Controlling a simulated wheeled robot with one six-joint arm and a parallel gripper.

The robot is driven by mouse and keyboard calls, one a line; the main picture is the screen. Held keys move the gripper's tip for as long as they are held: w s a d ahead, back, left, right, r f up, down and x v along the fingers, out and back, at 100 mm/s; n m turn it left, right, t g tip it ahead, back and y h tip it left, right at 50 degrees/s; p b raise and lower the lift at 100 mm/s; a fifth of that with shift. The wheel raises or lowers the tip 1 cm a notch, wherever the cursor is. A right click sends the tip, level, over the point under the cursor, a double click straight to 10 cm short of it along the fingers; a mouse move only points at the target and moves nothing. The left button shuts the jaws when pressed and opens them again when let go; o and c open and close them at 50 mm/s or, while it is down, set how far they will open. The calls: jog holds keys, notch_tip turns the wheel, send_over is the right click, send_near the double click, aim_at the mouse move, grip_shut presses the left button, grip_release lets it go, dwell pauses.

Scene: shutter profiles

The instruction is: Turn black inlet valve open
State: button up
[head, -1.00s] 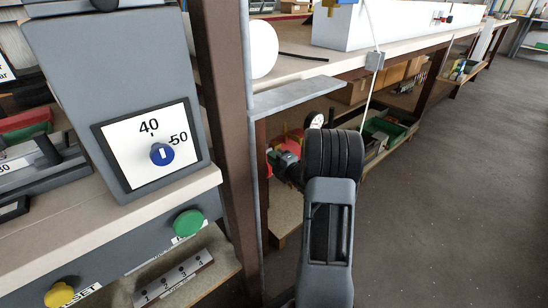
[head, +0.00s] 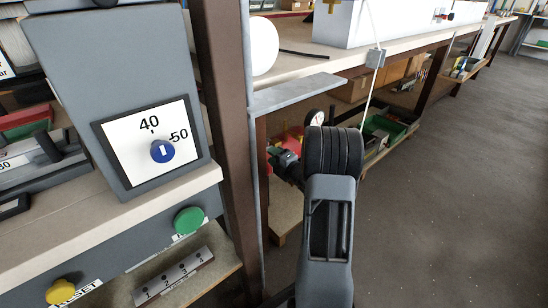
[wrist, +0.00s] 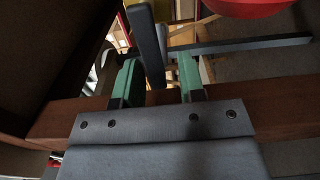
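My gripper (wrist: 158,72) shows in the wrist view with two green fingers held apart. A dark, flat bar (wrist: 148,42) stands tilted at the gap between the fingers, which are not closed on it. It may be the black inlet valve's handle; I cannot tell for sure. A second dark bar (wrist: 240,46) runs sideways to the right, just beyond the right finger. In the head view my arm hides most of the place where the gripper works, under the bench, beside a red object (head: 293,138) and a round gauge (head: 315,118).
A brown beam (wrist: 275,98) crosses the wrist view close behind the fingers. A red rounded body (wrist: 250,6) is at its top right. In the head view, a brown post (head: 222,110) and grey shelf plate (head: 295,92) stand left of my arm. The floor (head: 450,190) to the right is clear.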

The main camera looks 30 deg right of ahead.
jog(key=s+p, duration=0.1)
jog(key=s, duration=0.3)
jog(key=s+d+p, duration=0.1)
jog(key=s, duration=0.4)
jog(key=s+d+p, duration=0.1)
jog(key=s, duration=0.3)
jog(key=shift+s+p, duration=0.35)
jog(key=shift+s, duration=0.05)
